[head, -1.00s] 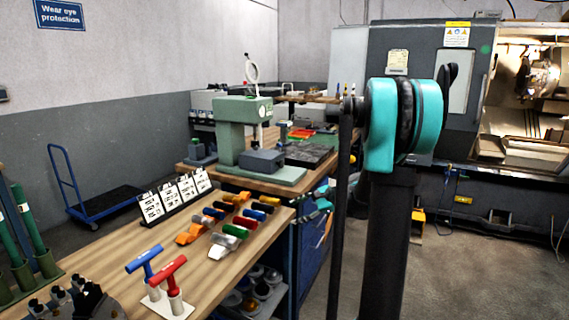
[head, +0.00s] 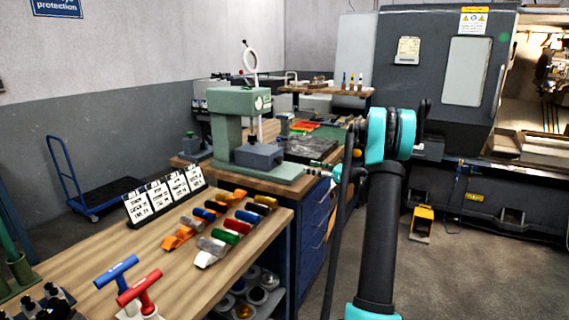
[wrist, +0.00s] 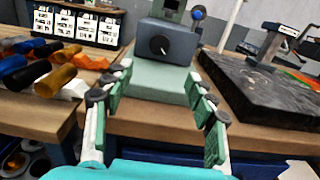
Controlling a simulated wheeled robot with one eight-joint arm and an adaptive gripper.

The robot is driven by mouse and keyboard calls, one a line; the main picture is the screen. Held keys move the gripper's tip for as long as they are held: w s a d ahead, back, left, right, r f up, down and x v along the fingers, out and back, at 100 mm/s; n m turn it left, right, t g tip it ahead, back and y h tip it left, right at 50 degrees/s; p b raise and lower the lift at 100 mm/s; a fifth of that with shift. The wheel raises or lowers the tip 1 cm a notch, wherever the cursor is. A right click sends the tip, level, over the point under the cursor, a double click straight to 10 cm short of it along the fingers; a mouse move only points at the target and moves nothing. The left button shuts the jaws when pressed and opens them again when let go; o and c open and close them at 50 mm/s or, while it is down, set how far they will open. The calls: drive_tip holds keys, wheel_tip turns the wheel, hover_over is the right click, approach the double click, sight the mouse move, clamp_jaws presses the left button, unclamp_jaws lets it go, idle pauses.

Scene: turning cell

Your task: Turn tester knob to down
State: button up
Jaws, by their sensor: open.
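The tester is a green column press (head: 228,130) on the wooden bench, with a dark grey box (head: 258,156) on its base. In the wrist view the grey box (wrist: 180,42) carries a round black knob (wrist: 159,45) on its front face. A short white pointer mark on the knob points toward the lower right. My gripper (wrist: 161,78) is open and empty, its green-padded fingers spread either side of the tester base, short of the knob and apart from it. In the head view my gripper (head: 322,170) is small beside the tester's right end; the knob cannot be made out there.
A black surface plate (wrist: 255,90) lies right of the tester. Coloured-handled tools (head: 225,220), a row of label cards (head: 165,195) and red and blue T-handles (head: 130,280) occupy the near bench. Shelves with round parts sit below. The space directly before the knob is clear.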

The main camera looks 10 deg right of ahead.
sight(281, 161)
drive_tip(key=x, duration=1.3)
drive_tip(key=shift+w+a, duration=0.15)
drive_tip(key=shift+a, duration=0.1)
drive_tip(key=shift+c, duration=0.5)
drive_tip(key=c, duration=1)
drive_tip(key=shift+c, duration=0.2)
